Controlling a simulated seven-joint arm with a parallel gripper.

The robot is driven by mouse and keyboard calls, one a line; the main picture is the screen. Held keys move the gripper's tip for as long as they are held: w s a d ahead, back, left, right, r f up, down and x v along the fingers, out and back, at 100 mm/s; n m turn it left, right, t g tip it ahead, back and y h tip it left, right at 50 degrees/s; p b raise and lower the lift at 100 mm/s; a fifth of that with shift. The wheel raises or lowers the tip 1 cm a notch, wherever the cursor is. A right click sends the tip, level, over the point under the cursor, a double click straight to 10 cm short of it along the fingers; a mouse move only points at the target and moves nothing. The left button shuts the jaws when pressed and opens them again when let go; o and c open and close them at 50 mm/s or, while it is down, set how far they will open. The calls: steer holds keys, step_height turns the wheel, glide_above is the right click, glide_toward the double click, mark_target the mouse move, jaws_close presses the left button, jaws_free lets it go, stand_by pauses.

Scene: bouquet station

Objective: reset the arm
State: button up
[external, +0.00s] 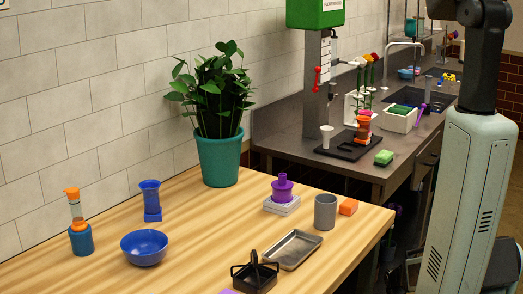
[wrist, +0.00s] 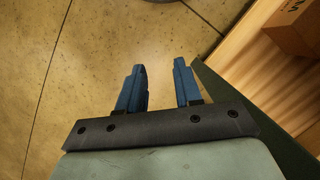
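My gripper (wrist: 160,88) shows in the wrist view, with its two blue fingers apart and nothing between them. It is over a bare tan floor (wrist: 95,50), left of a wooden surface with a dark green edge. In the external view only my base and part of my arm show at the right; my gripper is outside that picture.
A wooden table (external: 190,262) holds a blue bowl (external: 144,247), a potted plant (external: 219,158), a grey cup (external: 325,212), a metal tray (external: 293,250) and a black caddy (external: 255,276). A cardboard box (wrist: 297,28) sits at the wrist view's upper right.

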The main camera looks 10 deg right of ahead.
steer(key=s+a+f+g, duration=0.1)
steer(key=s, duration=0.7)
steer(key=s+a+f+g, duration=0.1)
steer(key=s+a+f, duration=0.1)
steer(key=s, duration=0.5)
steer(key=shift+s+a+g, duration=0.2)
steer(key=shift+s+g, duration=0.2)
